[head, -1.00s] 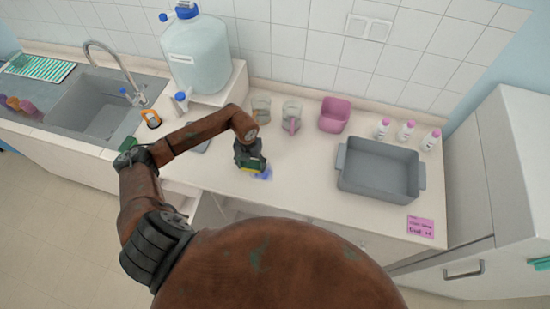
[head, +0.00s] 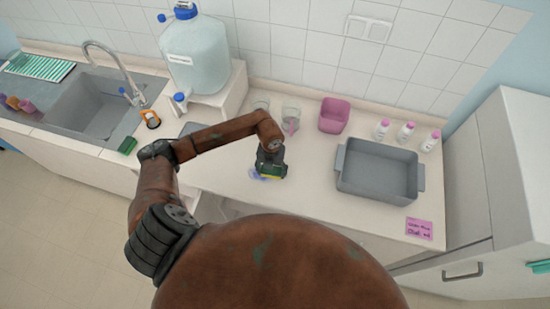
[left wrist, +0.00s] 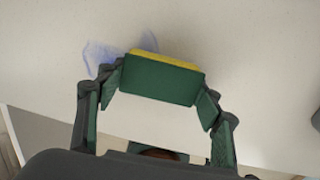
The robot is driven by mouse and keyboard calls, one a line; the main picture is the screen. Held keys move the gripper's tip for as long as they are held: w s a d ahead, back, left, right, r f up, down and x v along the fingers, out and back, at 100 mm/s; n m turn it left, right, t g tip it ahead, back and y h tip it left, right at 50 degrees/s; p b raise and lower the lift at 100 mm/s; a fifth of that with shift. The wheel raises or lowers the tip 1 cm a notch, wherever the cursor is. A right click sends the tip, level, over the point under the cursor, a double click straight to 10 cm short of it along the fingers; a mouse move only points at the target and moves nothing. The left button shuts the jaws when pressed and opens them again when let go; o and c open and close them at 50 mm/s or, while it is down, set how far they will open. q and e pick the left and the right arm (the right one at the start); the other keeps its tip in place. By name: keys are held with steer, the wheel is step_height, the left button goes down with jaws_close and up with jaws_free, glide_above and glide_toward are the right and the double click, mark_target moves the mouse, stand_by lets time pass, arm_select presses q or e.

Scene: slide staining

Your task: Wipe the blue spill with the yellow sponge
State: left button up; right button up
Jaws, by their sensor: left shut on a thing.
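The yellow sponge (left wrist: 160,76) has a green side facing the left wrist camera and a thin yellow layer at its far edge. My left gripper (head: 270,172) is shut on it, with one finger at each end. In the head view the sponge (head: 272,178) is at the counter surface, mostly covered by the gripper. The blue spill (left wrist: 100,58) is a pale smear left of the sponge in the left wrist view. In the head view part of the spill (head: 256,175) shows just left of the gripper. My right gripper is not in view.
A grey tub (head: 380,170) stands to the right, with a pink note (head: 419,228) in front of it. Two glass beakers (head: 291,116) and a pink container (head: 334,115) stand behind the gripper. A green sponge-like block (head: 127,145) lies near the sink (head: 95,105).

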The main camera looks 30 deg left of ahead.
arm_select(q)
steer(key=shift+d+r, duration=0.15)
steer(key=shift+d, duration=0.15)
step_height(320, 180, up, 3)
steer(key=shift+f+p, duration=0.2)
steer(key=shift+p, duration=0.55)
steer(key=shift+r+p, duration=1.3)
steer(key=shift+r, duration=0.95)
steer(key=shift+a+r, duration=0.1)
steer(key=shift+r, duration=0.2)
